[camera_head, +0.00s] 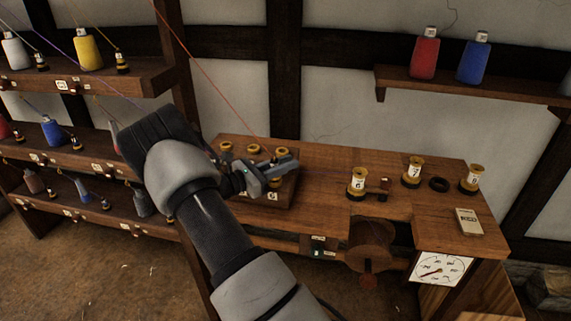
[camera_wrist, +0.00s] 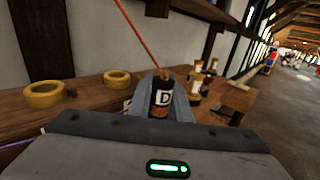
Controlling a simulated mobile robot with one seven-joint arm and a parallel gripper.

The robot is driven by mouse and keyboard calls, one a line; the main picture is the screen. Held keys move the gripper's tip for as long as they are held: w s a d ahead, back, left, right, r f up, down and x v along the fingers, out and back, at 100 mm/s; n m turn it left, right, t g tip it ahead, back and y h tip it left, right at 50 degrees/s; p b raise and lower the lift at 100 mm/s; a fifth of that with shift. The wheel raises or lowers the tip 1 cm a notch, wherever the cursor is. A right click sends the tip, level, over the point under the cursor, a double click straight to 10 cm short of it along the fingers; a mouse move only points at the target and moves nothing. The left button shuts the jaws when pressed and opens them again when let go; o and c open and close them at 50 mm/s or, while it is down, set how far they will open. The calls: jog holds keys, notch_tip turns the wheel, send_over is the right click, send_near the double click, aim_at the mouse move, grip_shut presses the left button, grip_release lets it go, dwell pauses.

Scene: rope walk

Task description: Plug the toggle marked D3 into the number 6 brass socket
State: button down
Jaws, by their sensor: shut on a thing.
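My gripper (camera_head: 272,170) is shut on a dark toggle (camera_wrist: 161,97) with a white label. A "D" shows on the label; the rest is hidden. An orange-red cord (camera_wrist: 138,36) rises from its top, and runs to the upper left in the head view (camera_head: 205,72). In the head view my gripper hangs over the right part of a wooden block with several brass rings, including a left ring (camera_head: 225,147) and one beside it (camera_head: 253,149). A tag that looks like 6 (camera_head: 273,196) is on the block's front. My gripper partly hides the rings near it.
Spools stand right on the bench, one marked 7 (camera_head: 413,171). A dark ring (camera_head: 439,184) and a pale card (camera_head: 469,222) lie nearby. A dial (camera_head: 441,268) is on the bench front. Shelves with bobbins (camera_head: 88,50) stand left; another shelf (camera_head: 470,88) is upper right.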

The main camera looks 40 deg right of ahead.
jog(key=shift+f, duration=0.4)
jog(key=c, duration=1.9)
grip_release()
jog(key=shift+a, duration=0.1)
jog(key=a, duration=1)
jog(key=shift+w+a, duration=0.4)
